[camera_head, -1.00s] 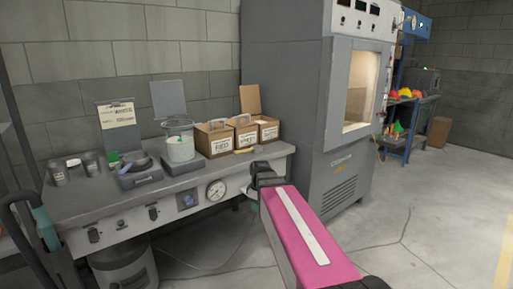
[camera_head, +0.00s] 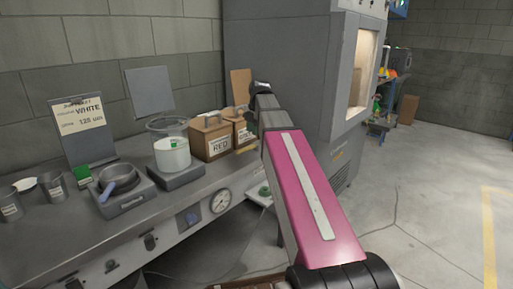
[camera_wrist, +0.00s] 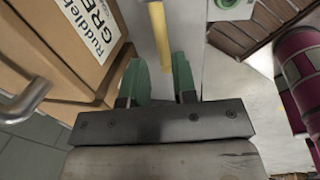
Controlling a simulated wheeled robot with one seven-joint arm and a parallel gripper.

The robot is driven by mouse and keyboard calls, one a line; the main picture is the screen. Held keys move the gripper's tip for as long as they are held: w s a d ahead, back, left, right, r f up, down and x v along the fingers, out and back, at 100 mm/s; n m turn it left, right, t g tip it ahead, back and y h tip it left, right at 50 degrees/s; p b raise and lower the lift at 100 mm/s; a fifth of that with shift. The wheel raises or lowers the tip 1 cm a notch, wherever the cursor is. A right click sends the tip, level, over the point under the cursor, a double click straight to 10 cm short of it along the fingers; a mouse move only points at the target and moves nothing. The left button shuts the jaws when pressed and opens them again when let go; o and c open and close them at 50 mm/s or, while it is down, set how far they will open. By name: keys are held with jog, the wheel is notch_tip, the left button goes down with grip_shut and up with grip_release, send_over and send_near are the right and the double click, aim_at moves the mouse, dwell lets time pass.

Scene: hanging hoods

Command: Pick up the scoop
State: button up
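A yellow handle (camera_wrist: 160,35), probably the scoop's, lies on the grey bench top beside a cardboard box in the wrist view; no scoop head is in sight. A yellowish piece (camera_head: 246,149) also shows by the boxes in the head view. My gripper (camera_wrist: 158,76) is open, with its two green fingers on either side of the handle's near end and gaps showing. In the head view my arm reaches to the bench's right end and hides the fingers. A blue-handled item (camera_head: 122,187) rests at the dark bowl on the left.
The labelled box (camera_wrist: 62,45) with a metal handle is close on the left of my gripper. The grey cabinet (camera_head: 290,75) is behind my arm.

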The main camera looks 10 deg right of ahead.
aim_at(250, 148)
jog(key=shift+w+a+f, duration=0.2)
jog(key=shift+w+f, duration=0.05)
jog(key=shift+f, duration=1.4)
jog(key=shift+w+a+f, duration=0.25)
jog(key=shift+w+f, duration=0.05)
jog(key=shift+f, duration=1.35)
jog(key=shift+w+a+f, duration=0.2)
jog(key=shift+w+f, duration=0.05)
jog(key=shift+f, duration=1.4)
grip_shut()
